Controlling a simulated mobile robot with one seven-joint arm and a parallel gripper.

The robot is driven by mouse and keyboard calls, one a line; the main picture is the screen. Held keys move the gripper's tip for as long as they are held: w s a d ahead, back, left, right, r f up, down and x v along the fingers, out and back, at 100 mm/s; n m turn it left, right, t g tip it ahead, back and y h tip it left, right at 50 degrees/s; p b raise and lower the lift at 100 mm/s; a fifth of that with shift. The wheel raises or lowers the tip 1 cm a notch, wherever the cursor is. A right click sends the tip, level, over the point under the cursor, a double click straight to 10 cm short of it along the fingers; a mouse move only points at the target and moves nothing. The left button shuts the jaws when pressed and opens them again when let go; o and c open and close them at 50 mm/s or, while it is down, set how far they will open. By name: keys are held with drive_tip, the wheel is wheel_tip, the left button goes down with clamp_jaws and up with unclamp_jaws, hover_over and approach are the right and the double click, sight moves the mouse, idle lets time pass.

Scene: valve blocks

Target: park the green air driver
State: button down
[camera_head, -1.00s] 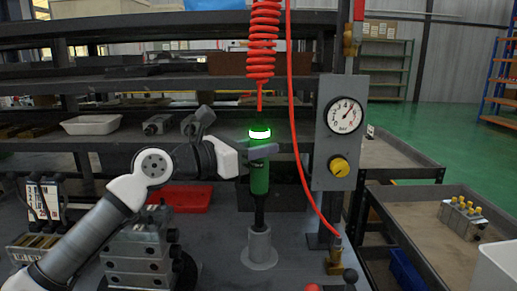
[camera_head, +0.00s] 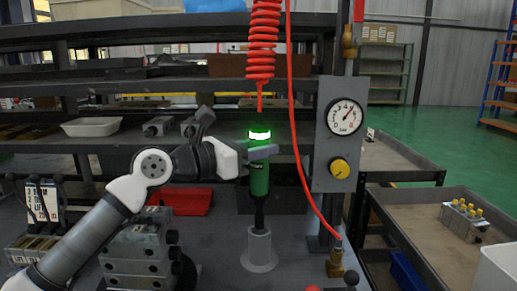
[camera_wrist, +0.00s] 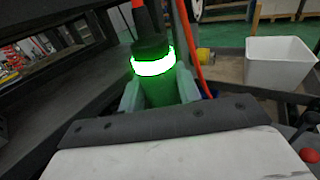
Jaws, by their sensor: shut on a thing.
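The green air driver (camera_head: 259,180) hangs upright under the red coiled hose (camera_head: 263,45), with a lit green-white ring near its top. My gripper (camera_head: 262,152) is shut on its body just below the ring. In the wrist view the driver (camera_wrist: 158,90) sits between the two fingers (camera_wrist: 160,95). A grey cylindrical holder (camera_head: 259,250) with a flared base stands on the bench directly below. The driver's dark lower shaft reaches down to the holder's top opening; how deep it sits inside is hidden.
A grey panel with a pressure gauge (camera_head: 345,116) and yellow knob (camera_head: 339,168) stands close on the right, with a red hose beside it. Stacked metal valve blocks (camera_head: 138,255) stand at left. A red tray (camera_head: 180,202) lies behind. A white bin (camera_wrist: 279,63) shows in the wrist view.

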drive_tip(key=shift+f+b, duration=0.25)
drive_tip(key=shift+b, duration=0.05)
drive_tip(key=shift+r, duration=0.3)
idle(1.0)
drive_tip(key=shift+w+f+b, duration=0.1)
drive_tip(key=shift+f+b, duration=0.05)
drive_tip(key=shift+b, duration=0.45)
idle(0.5)
drive_tip(key=shift+f, duration=0.15)
drive_tip(key=shift+b, duration=0.35)
